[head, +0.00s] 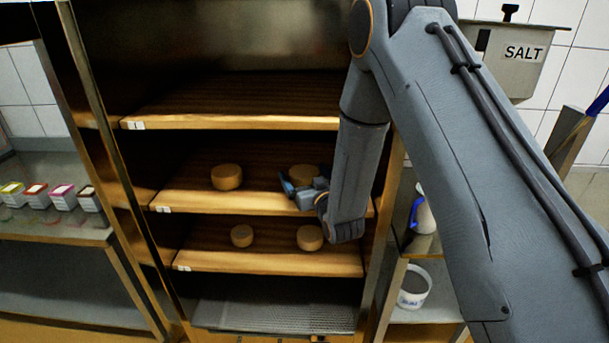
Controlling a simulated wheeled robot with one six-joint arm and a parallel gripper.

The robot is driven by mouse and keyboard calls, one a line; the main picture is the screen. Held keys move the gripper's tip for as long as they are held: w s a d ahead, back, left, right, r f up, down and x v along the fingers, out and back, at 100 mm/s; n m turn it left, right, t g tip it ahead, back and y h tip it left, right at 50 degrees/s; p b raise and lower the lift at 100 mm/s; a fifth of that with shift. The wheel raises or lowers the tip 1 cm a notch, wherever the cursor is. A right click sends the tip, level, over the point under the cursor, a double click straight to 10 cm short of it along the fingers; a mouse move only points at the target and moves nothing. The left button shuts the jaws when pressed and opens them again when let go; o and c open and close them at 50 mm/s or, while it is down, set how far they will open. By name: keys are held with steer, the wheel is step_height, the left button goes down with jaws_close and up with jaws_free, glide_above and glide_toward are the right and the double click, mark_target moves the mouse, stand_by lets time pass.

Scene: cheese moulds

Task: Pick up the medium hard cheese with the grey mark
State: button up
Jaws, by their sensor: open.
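On the middle shelf are a left cheese (227,177) and a right cheese (303,173), the right one partly behind my gripper. On the lower shelf are a smaller left cheese (242,236) and a right cheese (310,238). No grey mark can be made out on any of them. My gripper (289,188) is open, at the front of the middle shelf, just before the right cheese. Whether its fingers touch that cheese cannot be told.
The upper shelf (230,122) shows no cheese. A perforated metal tray (270,317) lies at the bottom. Small coloured boxes (62,196) stand on a left rack. A white bucket (414,288) and a SALT box (522,52) are at the right.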

mark_target(304, 171)
steer(key=shift+w, duration=0.1)
steer(key=shift+c, duration=0.4)
steer(key=c, duration=1)
steer(key=shift+r, duration=0.15)
steer(key=shift+r+b, duration=1.5)
steer(key=shift+r, duration=3.4)
steer(key=shift+f, duration=0.1)
